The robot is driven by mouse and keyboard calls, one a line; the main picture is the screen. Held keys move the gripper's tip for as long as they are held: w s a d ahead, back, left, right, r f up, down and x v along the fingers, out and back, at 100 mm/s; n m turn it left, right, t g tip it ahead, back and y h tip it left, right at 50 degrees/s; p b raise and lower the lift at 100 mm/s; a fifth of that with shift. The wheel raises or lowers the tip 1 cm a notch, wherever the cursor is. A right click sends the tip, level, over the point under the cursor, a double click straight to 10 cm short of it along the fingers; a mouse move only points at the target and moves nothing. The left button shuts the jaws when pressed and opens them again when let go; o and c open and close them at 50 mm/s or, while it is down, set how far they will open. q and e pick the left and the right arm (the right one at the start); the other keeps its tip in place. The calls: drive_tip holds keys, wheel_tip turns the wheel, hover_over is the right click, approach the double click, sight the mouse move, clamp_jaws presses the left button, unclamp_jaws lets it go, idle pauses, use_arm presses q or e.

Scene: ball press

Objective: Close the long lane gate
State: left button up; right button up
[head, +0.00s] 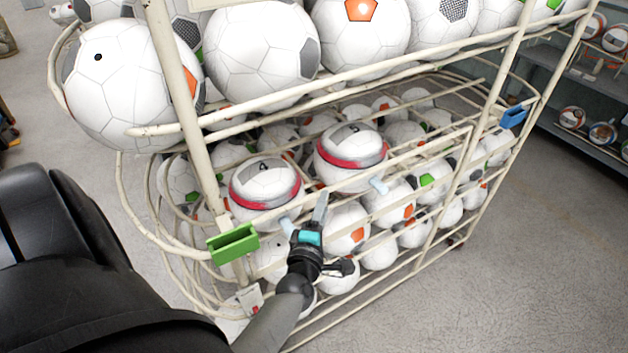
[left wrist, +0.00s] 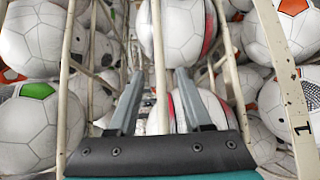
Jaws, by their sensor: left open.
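The cream wire ball rack (head: 190,110) fills the middle of the head view. A long cream rail (head: 428,152), which may be the long lane gate, slopes along its front from near a green bracket (head: 233,243) up toward the right. My left gripper (head: 304,214) is open at the rack's front, right of the green bracket. In the left wrist view, a cream bar (left wrist: 158,60) shows between the open fingers (left wrist: 158,98). I cannot tell whether they touch it. My right gripper is out of view.
Two red-banded balls (head: 265,187) (head: 350,157) sit behind the rail among several soccer balls. Large balls (head: 262,55) fill the upper tier. A blue bracket (head: 513,116) is on the far right post. Grey shelves (head: 590,85) stand at right; floor (head: 540,260) is clear.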

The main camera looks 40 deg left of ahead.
use_arm(q)
drive_tip(key=p+v, duration=0.1)
drive_tip(key=v, duration=0.7)
drive_tip(key=shift+s, duration=0.2)
drive_tip(key=shift+d, duration=0.1)
drive_tip(key=s+d+f+m+g+h+b, duration=0.25)
drive_tip(key=d+f+m+b, duration=0.2)
drive_tip(key=f, duration=0.65)
drive_tip(key=s+d+f+m+g+h+b, duration=0.1)
drive_tip(key=s+d+f+m+h+b, duration=0.3)
drive_tip(key=f, duration=0.7)
drive_tip(key=s+d+f+m+g+h+b, duration=0.1)
drive_tip(key=d+f+m+g+b, duration=0.3)
drive_tip(key=f, duration=0.7)
drive_tip(key=s+a+f+m+g+b, duration=0.1)
drive_tip(key=s+f+m+g+b, duration=0.2)
drive_tip(key=s+f+m, duration=0.4)
drive_tip(key=s+a+f+m+g+b, duration=0.2)
drive_tip(key=s+f+m+g+b, duration=0.2)
drive_tip(key=s+f, duration=1.2)
drive_tip(key=m+b, duration=0.1)
drive_tip(key=m, duration=0.1)
drive_tip(key=shift+s+a+m, duration=0.25)
drive_tip(key=shift+a+m, duration=0.05)
drive_tip(key=shift+m, duration=0.05)
